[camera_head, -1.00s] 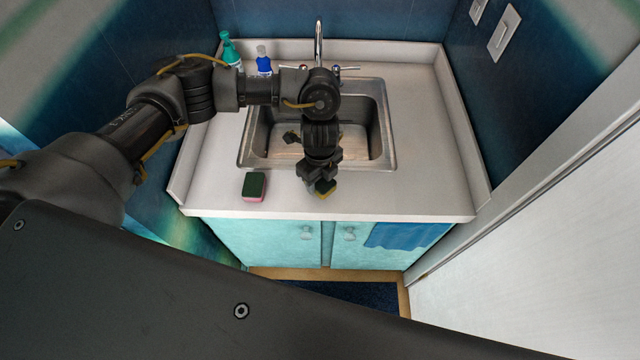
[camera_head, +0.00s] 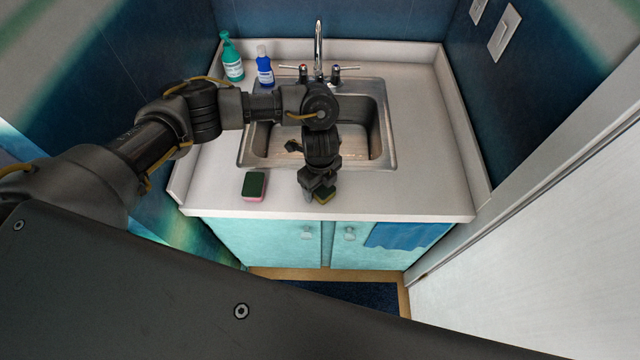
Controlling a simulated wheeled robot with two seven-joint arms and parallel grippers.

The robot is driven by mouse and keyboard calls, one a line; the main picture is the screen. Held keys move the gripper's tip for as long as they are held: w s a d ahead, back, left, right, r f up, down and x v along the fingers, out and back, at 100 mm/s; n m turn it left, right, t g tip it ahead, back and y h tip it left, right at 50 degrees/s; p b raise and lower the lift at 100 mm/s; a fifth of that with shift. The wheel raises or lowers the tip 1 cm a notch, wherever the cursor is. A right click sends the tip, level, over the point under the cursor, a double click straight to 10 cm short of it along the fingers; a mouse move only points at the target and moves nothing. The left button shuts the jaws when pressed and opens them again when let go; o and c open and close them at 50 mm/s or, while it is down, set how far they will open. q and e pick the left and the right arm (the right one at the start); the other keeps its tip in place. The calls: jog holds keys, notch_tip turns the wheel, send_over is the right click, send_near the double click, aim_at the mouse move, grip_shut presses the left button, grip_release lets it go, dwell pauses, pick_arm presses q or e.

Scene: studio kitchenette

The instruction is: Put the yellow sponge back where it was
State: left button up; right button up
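The yellow sponge (camera_head: 325,198), with a dark green top, shows at the front of the counter, just before the sink's front rim. My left gripper (camera_head: 317,192) points down right at it and covers much of it. Its fingertips overlap the sponge in the picture. I cannot tell whether they are closed on it, or whether it touches the counter. My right gripper is not in view.
A pink sponge (camera_head: 254,186) with a green top lies to the left on the counter (camera_head: 420,190). The sink (camera_head: 372,150) is behind my gripper. A green bottle (camera_head: 232,60), a blue bottle (camera_head: 264,66) and the faucet (camera_head: 319,50) stand behind. The counter's right side is clear.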

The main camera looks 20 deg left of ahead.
pick_arm(q)
jog(key=shift+r, duration=0.25)
notch_tip(320, 180, up, 12)
dwell(0.5)
jog(key=shift+f, duration=0.1)
